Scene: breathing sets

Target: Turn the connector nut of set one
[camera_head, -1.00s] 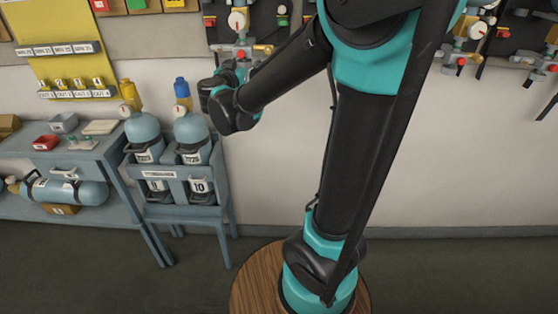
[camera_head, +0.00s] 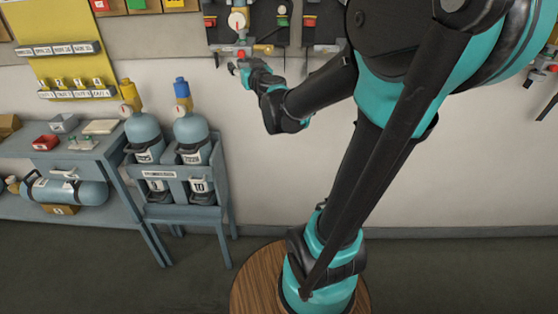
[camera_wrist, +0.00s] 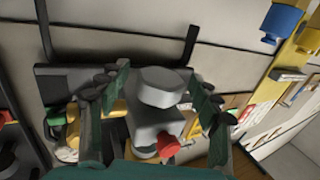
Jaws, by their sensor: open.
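A breathing set hangs on the dark wall panel at the top of the head view, with a white gauge (camera_head: 237,21); no set number is legible. The wrist view shows a grey rounded nut-like part (camera_wrist: 162,86) in front of a grey block (camera_wrist: 154,124) with a red knob (camera_wrist: 168,144). I take the rounded part for the connector nut. My gripper (camera_wrist: 158,88) is open, its dark green fingers to the left and right of this part, with gaps visible on both sides. In the head view my gripper (camera_head: 236,67) is small at the set's lower end.
Another set (camera_head: 285,20) hangs just right on the wall. Below left, blue cylinders with yellow (camera_head: 127,92) and blue (camera_head: 181,90) tops stand in a grey rack (camera_head: 160,190). A grey bench (camera_head: 25,155) stands further left. The wall below the panels is bare.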

